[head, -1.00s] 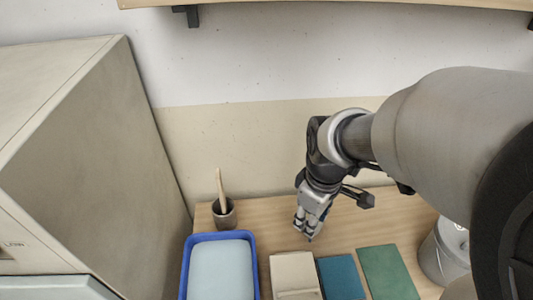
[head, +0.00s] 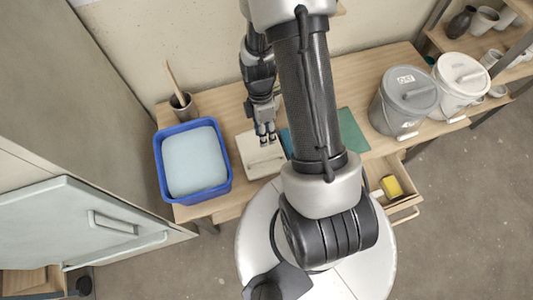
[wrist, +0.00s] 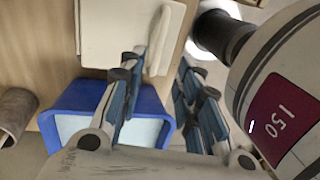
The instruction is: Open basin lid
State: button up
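A blue basin (head: 226,180) stands on the wooden table at the left, with a smooth pale blue surface (head: 193,160) inside its rim. I cannot tell whether that surface is a lid or the contents. Right of it lies a flat cream panel (head: 246,150) with a bar handle (head: 264,163) near its front edge. My gripper (head: 266,138) points down over this panel, its fingers apart and empty. In the wrist view, the handle (wrist: 158,42) shows beyond the gap between the fingertips (wrist: 158,68), apart from them. The basin (wrist: 70,97) is partly hidden behind a finger there.
A cup with a brush (head: 183,104) stands behind the basin. A green tile (head: 353,130) lies right of the panel. Lidded grey (head: 405,98) and white (head: 460,82) buckets stand at the right. An open drawer (head: 405,203) holds a yellow object (head: 391,187). A cabinet door (head: 80,220) stands at front left.

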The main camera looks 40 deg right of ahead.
aim_at(267, 158)
jog(key=f+b, duration=0.1)
jog(key=f, duration=0.2)
jog(key=s+f+b, duration=0.1)
jog(key=f, duration=0.3)
jog(key=s+f+b, duration=0.1)
jog(key=f, duration=0.3)
jog(key=shift+s+a+f, duration=0.1)
jog(key=shift+a+f, duration=0.15)
jog(key=shift+a, duration=0.1)
grip_shut()
